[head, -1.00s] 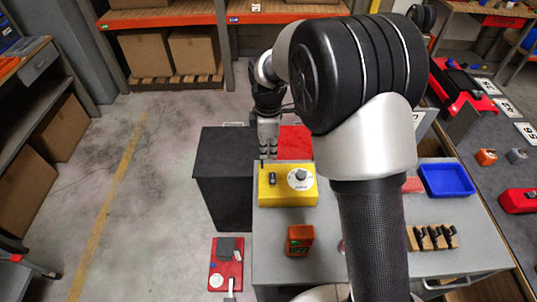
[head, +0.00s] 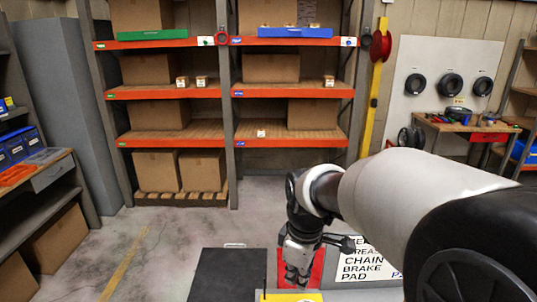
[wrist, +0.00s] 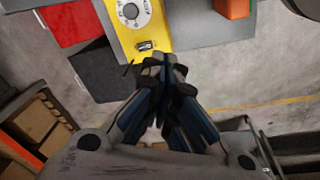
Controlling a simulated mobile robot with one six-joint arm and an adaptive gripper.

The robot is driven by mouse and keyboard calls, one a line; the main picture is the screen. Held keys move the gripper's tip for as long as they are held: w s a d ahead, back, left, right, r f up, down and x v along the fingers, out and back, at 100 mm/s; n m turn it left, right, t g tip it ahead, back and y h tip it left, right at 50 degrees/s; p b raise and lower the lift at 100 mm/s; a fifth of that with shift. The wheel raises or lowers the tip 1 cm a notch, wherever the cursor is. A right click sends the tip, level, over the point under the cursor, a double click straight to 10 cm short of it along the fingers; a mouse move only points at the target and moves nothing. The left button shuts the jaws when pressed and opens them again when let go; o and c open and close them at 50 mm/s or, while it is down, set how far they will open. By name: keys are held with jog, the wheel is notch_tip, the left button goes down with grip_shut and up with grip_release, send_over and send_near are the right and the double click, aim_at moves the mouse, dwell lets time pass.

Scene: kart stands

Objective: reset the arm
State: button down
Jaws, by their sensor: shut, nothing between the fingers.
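My gripper (head: 297,278) hangs from my arm in the lower middle of the head view, fingers pointing down. In the wrist view my gripper (wrist: 165,65) is shut, its fingertips together with nothing between them. The fingertips appear just short of the yellow box (wrist: 143,45) with a round white dial and a small switch. Only the top edge of that yellow box shows at the bottom of the head view (head: 290,297). I cannot tell the exact gap between fingertips and box.
A dark bin (head: 228,275) stands left of the gripper. A red panel (head: 315,268) and a white sign with black words (head: 365,262) are behind it. An orange block (wrist: 232,8) sits near the yellow box. Shelving with cartons (head: 265,127) stands at the back; open floor lies left.

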jog(key=s+d+m+t+b, duration=0.1)
jog(key=s+d+m, duration=0.1)
jog(key=s+m, duration=0.2)
jog(key=s+d+r+m+t+b, duration=0.1)
jog(key=s+d+m, duration=0.2)
jog(key=s, duration=0.7)
jog(key=s+d+m+t+b, duration=0.1)
jog(key=s+d+m, duration=0.1)
jog(key=s+m, duration=0.3)
jog(key=shift+s+d+r, duration=0.3)
jog(key=shift+s+r, duration=0.05)
jog(key=shift+s, duration=0.85)
